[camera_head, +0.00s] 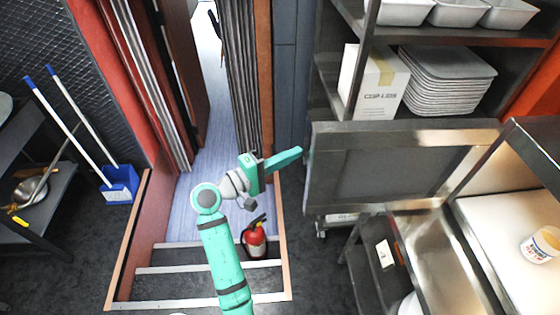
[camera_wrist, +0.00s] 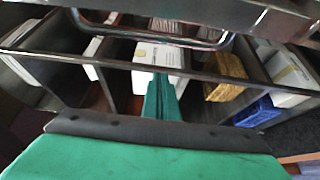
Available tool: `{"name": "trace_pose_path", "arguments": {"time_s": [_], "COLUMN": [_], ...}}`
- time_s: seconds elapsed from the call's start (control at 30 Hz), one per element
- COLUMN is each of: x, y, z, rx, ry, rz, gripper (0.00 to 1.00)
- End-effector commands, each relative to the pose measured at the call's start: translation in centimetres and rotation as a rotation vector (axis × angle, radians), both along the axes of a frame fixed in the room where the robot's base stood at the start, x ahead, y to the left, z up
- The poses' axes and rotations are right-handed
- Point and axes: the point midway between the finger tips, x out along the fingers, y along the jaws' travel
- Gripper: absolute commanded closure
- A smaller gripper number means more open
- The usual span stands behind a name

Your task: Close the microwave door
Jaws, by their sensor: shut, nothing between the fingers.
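The microwave door (camera_head: 375,168) is a dark framed panel with a darker window. It stands open, swung out to the left of the counter in the head view. My gripper (camera_head: 290,157) is a green hand, shut and empty, just left of the door's left edge. A small gap seems to show between them, but contact is hard to judge. In the wrist view my shut green fingers (camera_wrist: 161,98) point away below a metal bar and a curved silver handle (camera_wrist: 150,40).
A rack behind the door holds a white box (camera_head: 375,85), stacked grey trays (camera_head: 450,80) and metal pans. A steel counter (camera_head: 440,260) and a white tub (camera_head: 541,245) are at right. Steps and a red fire extinguisher (camera_head: 255,240) lie below my arm.

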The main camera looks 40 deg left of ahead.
Motion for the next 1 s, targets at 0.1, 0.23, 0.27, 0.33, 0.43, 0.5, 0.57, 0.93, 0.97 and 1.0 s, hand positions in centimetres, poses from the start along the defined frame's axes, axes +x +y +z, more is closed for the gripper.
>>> {"name": "trace_pose_path", "arguments": {"time_s": [0.1, 0.23, 0.27, 0.33, 0.43, 0.5, 0.57, 0.93, 0.97, 1.0], "x": [2.3, 2.7, 2.4, 2.0, 1.5, 1.3, 1.2, 1.2, 1.2, 1.2], "y": [-0.6, -1.7, -2.1, -2.8, -3.6, -3.9, -4.1, -4.3, -4.3, -4.4], "z": [0.0, -0.1, -0.1, -0.1, 0.0, -0.1, -0.1, 0.0, 0.0, 0.0], "rx": [0.0, 0.0, 0.001, 0.001, 0.001, 0.0, 0.0, 0.0, 0.0, 0.001], "ry": [0.001, 0.001, 0.001, 0.0, 0.0, 0.0, 0.0, 0.0, 0.0, 0.0], "rz": [-0.004, 0.0, 0.0, 0.0, -0.001, -0.001, -0.001, -0.001, 0.0, 0.001], "gripper": [1.0, 1.0, 1.0, 1.0, 1.0, 1.0, 1.0, 1.0, 1.0, 1.0]}}
